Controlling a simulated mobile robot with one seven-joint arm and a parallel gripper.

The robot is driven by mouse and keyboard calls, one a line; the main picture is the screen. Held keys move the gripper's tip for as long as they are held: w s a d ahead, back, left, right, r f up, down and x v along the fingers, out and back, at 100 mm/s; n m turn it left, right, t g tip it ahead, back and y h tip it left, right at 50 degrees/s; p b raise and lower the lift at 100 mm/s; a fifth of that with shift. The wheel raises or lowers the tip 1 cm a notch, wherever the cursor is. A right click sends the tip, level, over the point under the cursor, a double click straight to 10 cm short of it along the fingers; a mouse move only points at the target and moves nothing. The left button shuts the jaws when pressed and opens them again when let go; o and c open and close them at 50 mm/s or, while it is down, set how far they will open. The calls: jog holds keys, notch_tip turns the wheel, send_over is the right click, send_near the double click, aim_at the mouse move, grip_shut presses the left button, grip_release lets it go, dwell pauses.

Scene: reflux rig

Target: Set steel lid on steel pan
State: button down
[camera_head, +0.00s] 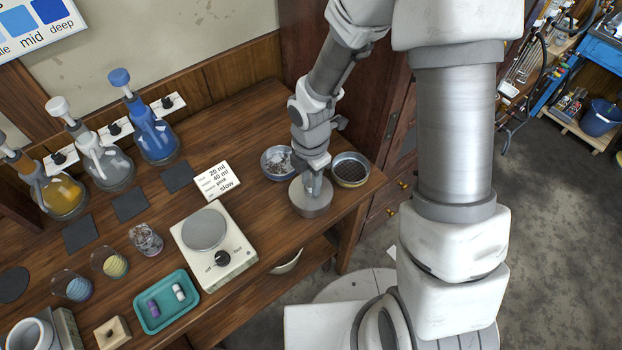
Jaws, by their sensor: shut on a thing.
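My gripper (315,190) points down at the right end of the wooden bench and is shut on the top of a round grey steel piece, which I take to be the steel lid (302,192). Below the lid's flat top shows a grey cylindrical wall (311,211), which looks like the steel pan. I cannot tell whether the lid touches the pan or hovers just over it, nor where one ends and the other begins. The fingers hide the grasped part.
A round metal dish (270,157) with scraps in it stands just behind left. A round sieve with dark mesh (350,170) stands behind right, near the bench's edge. A white card (217,181) and a hotplate (214,245) are to the left. Flasks stand farther left.

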jog(key=c, duration=0.5)
grip_release()
notch_tip(320, 180, up, 9)
jog(key=p, duration=0.8)
